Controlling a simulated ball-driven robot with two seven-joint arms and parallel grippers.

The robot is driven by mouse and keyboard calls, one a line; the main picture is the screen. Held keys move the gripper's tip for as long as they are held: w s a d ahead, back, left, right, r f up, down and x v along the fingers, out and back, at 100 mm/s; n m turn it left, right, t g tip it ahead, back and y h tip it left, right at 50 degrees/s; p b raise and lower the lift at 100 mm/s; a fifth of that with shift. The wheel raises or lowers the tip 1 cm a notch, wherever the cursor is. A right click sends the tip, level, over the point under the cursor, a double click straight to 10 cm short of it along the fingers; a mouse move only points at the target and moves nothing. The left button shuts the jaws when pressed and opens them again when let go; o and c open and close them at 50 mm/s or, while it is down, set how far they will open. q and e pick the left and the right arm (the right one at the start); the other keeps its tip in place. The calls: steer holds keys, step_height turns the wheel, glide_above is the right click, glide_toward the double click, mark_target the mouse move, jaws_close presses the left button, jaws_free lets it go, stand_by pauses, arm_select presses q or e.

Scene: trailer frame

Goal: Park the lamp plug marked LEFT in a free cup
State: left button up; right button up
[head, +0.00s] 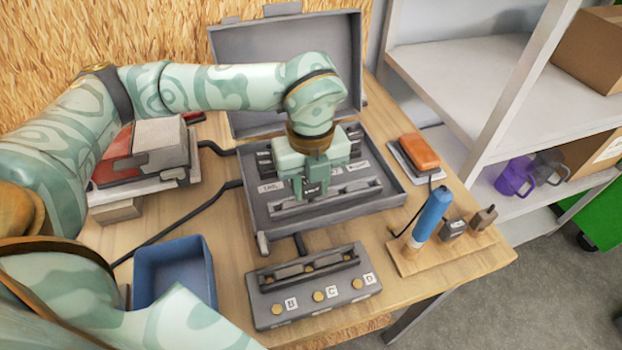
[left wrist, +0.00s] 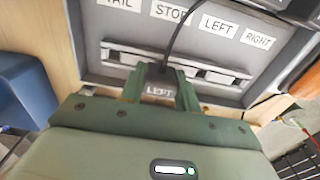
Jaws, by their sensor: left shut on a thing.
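My left gripper (head: 315,188) is over the open grey case (head: 388,196) and shut on a dark plug (head: 316,187). In the left wrist view the left gripper (left wrist: 160,98) holds the plug (left wrist: 159,90), whose white tag reads LEFT. A dark cord runs up from it past the case labels TAIL, STOP, LEFT and RIGHT (left wrist: 257,39). A grey slotted rail (left wrist: 215,75) lies just beyond the fingertips. I cannot tell whether the plug touches the case or rail. Individual cups are hard to make out. My right gripper is not in view.
A grey block (head: 318,308) marked B, C, D stands in front of the case. A blue bin (head: 173,272) is to its left. A wooden stand (head: 445,254) with a blue-handled tool (head: 430,216) is right. An orange lamp (head: 419,151) sits beyond it. The case lid stands up behind.

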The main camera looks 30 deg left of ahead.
arm_select(q)
steer(key=shift+f, duration=0.5)
stand_by(0.5)
steer(key=o, duration=1.4)
steer(key=shift+r, duration=0.1)
step_height(320, 180, up, 7)
steer(key=p, duration=0.5)
